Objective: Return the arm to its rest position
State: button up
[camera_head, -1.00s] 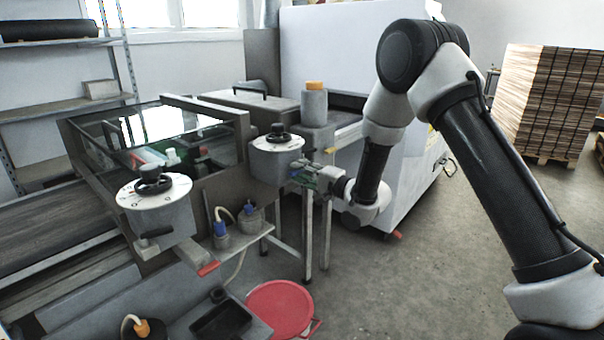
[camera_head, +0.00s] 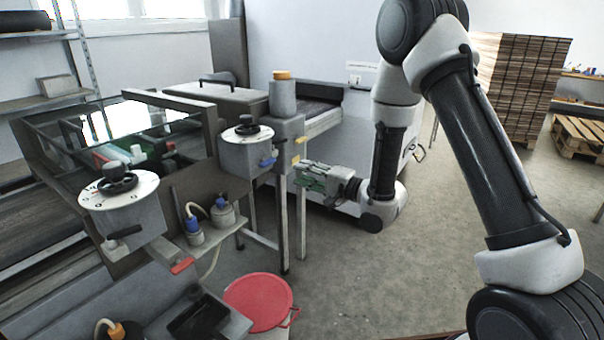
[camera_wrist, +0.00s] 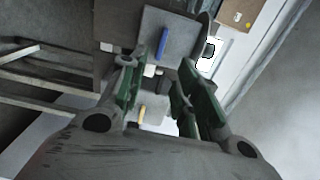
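My gripper (camera_head: 302,176) is in the head view, just right of the round control box with a black knob (camera_head: 247,132). A gap shows between it and the box. In the wrist view the two green fingers of my gripper (camera_wrist: 158,82) stand apart with nothing held between them. A blue lever (camera_head: 268,160) on the side of the control box shows beyond the fingers, also in the wrist view (camera_wrist: 163,43). My arm is bent, reaching down from the upper right.
The lacquer machine has a second dial box (camera_head: 122,203) at left. A red round lid or bucket (camera_head: 258,302) is on the floor below. A white cabinet stands behind my gripper. Stacked boards (camera_head: 520,85) and a pallet (camera_head: 582,140) are at right. Floor in the middle right is clear.

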jog(key=s+d+f+n+g+h, duration=0.1)
jog(key=d+f+n+g+h, duration=0.2)
jog(key=f, duration=0.4)
jog(key=s+d+f+n+g+h, duration=0.1)
jog(key=s+d+f+n+h, duration=0.15)
jog(key=d+f+h, duration=0.4)
jog(key=s+d+n+g+h, duration=0.2)
jog(key=s+d, duration=0.2)
jog(key=d, duration=0.3)
jog(key=s+d+r+n+g+h, duration=0.2)
jog(key=s+d+r+g+h, duration=0.2)
jog(key=s+d+r, duration=0.6)
jog(key=s+d+r+m+t+y, duration=0.1)
jog(key=s+d+r+t, duration=0.2)
jog(key=s+r, duration=1.3)
notch_tip(320, 180, up, 3)
jog(key=shift+d+f+m, duration=0.15)
jog(key=shift+m, duration=0.2)
